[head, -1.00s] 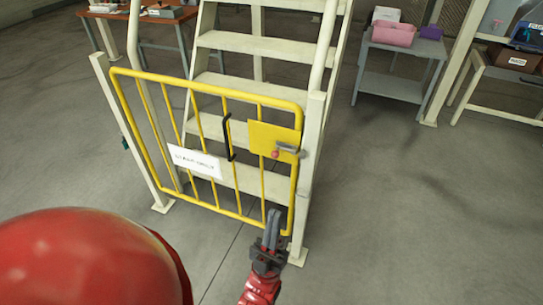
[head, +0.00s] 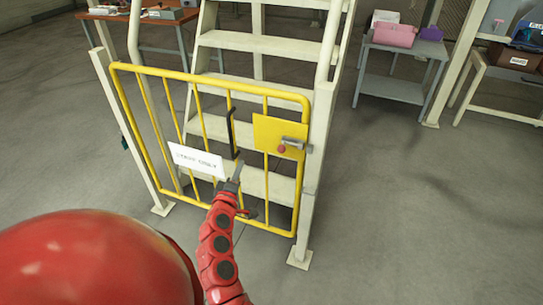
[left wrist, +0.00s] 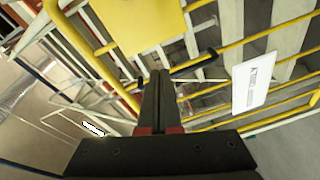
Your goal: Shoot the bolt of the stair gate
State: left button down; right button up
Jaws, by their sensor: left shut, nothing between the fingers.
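The yellow stair gate (head: 180,75) stands across the foot of the stairs, apparently closed against the right post. Its yellow plate (head: 268,134) carries the bolt (head: 294,142), a grey bar with a red knob (head: 281,149), near the right post. A black handle (head: 231,130) is upright left of the plate. My left gripper (head: 238,170) is shut and empty, in front of the gate below the handle and lower left of the bolt. In the left wrist view its fingers (left wrist: 158,85) are together, with the plate (left wrist: 135,22) beyond. My right gripper is out of view.
A white sign (head: 196,160) hangs on the gate, left of my gripper. Pale posts (head: 317,150) flank the gate. A grey cart (head: 395,85) with a pink bin stands back right. The floor before the gate is clear.

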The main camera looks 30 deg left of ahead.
pick_arm(q)
jog(key=h, duration=0.1)
jog(key=d+r+m+h, duration=0.1)
jog(key=d+r+t+h, duration=0.1)
jog(key=h, duration=0.1)
jog(key=shift+s+d+b, duration=0.1)
jog(key=shift+s+b, duration=0.15)
jog(key=shift+b, duration=0.1)
jog(key=w+d+f+p, duration=0.1)
jog(key=w+p, duration=0.1)
jog(key=w, duration=0.9)
jog(key=shift+w+d+f, duration=0.15)
jog(key=shift+w+d, duration=0.1)
jog(key=shift+d, duration=0.1)
